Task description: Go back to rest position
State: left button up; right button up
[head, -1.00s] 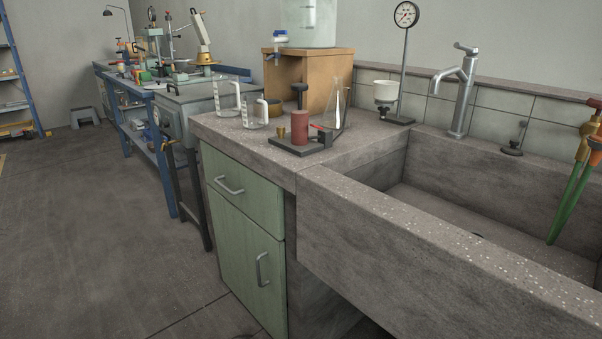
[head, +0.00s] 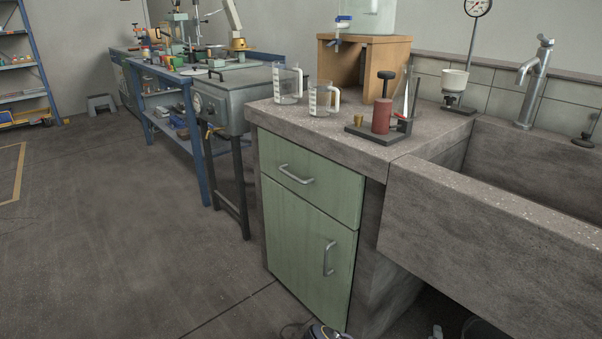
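Neither of my grippers shows in the head view. The concrete bench (head: 355,141) stands at the right, with a green cabinet (head: 305,225) under its left part. Its drawer and door are closed. Two clear measuring jugs, one at the left (head: 287,84) and one nearer (head: 322,98), stand upright on the bench top. A small dark stand with a red cylinder (head: 381,116) is to their right.
The stone sink (head: 490,210) juts out at the right, with a metal tap (head: 535,85) behind it. A wooden stand (head: 370,55) holds a clear tank. A blue workbench (head: 170,95) stands at the back left. Open floor (head: 110,220) fills the left.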

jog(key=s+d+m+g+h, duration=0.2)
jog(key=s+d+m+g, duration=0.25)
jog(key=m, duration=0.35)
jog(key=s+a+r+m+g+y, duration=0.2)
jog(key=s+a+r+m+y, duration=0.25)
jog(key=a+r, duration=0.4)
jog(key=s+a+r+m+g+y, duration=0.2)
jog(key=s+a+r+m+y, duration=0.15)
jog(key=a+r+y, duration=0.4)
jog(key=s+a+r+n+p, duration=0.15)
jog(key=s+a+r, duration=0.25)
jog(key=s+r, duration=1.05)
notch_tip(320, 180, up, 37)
jog(key=p, duration=3.8)
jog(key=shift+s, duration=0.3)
